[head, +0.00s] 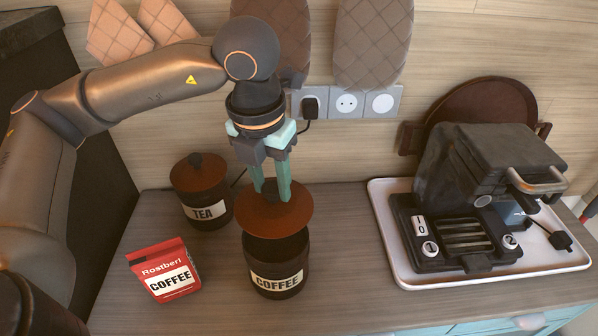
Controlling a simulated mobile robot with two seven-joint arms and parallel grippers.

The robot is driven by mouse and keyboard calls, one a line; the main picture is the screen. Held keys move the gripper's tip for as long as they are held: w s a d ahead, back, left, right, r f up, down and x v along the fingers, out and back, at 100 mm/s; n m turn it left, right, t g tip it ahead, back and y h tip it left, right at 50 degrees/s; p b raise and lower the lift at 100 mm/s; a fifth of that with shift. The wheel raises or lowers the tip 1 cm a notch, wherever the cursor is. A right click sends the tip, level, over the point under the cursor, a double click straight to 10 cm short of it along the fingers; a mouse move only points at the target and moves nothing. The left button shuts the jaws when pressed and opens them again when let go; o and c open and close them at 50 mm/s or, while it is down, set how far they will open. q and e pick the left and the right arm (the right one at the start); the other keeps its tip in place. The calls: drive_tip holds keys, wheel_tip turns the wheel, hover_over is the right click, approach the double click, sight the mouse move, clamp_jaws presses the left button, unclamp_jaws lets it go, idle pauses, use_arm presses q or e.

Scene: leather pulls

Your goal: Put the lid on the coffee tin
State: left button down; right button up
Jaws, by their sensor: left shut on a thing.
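The coffee tin (277,272) is dark with a white COFFEE label and stands upright on the counter, its dark open mouth showing. My left gripper (271,191) points down above it, shut on the lid (294,217), a round brown disc. The fingers hide the lid's knob. The lid hangs over the back part of the tin, tilted in the picture, with a gap to the tin's front rim. Whether its back edge touches the tin cannot be told. My right gripper is not in view.
A lidded TEA tin (206,212) stands behind left. A red coffee packet (164,270) stands to the left. A dark grill appliance (470,200) sits on a white tray (400,262) at right. Wall sockets (347,103) and hanging mitts are behind. The front counter is clear.

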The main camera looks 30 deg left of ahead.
sight(271, 205)
use_arm(q)
drive_tip(key=shift+s+f, duration=0.1)
drive_tip(key=shift+f, duration=0.1)
wheel_tip(271, 205, down, 5)
drive_tip(key=b, duration=0.3)
drive_tip(key=shift+f+b, duration=0.1)
drive_tip(key=shift+b, duration=0.3)
drive_tip(key=shift+f+b, duration=0.55)
drive_tip(key=shift+b, duration=0.3)
drive_tip(key=shift+f, duration=0.15)
drive_tip(key=shift+f+b, duration=0.3)
drive_tip(key=shift+b, duration=0.35)
drive_tip(key=shift+f, duration=0.1)
